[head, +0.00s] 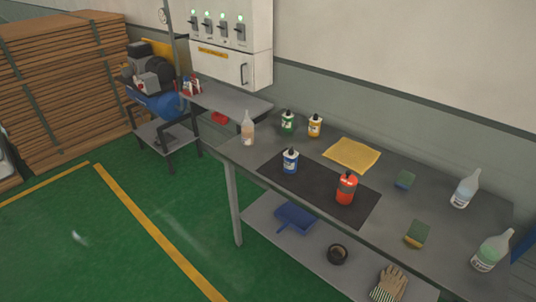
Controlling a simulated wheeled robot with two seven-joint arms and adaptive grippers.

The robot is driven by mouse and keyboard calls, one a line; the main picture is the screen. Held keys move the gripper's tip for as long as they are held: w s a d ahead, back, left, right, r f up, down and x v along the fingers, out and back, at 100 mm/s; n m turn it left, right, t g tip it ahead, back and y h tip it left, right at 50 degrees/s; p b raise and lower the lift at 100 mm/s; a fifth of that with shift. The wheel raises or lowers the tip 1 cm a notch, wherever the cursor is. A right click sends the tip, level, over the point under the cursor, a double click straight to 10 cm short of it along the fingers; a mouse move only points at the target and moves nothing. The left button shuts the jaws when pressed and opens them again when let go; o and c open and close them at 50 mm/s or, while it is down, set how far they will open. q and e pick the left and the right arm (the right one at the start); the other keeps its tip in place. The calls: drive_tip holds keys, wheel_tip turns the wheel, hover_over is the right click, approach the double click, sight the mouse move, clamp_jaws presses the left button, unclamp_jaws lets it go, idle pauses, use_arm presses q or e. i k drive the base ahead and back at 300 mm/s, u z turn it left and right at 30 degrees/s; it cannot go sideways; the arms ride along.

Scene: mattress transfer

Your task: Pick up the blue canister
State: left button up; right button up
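The blue canister (290,161) stands upright on the left part of a dark mat (317,190) on the workbench (450,236). It has a white label and a dark cap. A red canister (346,189) stands upright on the same mat, to the right and nearer. Neither of my grippers shows in the head view.
Green (288,122) and orange (314,126) canisters stand behind the mat. A clear bottle (248,131) stands at the bench's left end. A yellow cloth (352,154), sponges (417,234) and bottles (465,190) occupy the right. Green floor (100,240) is open at left.

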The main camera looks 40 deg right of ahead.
sight(290, 165)
drive_tip(key=z, duration=0.25)
drive_tip(key=i, duration=0.9)
drive_tip(key=z, duration=0.5)
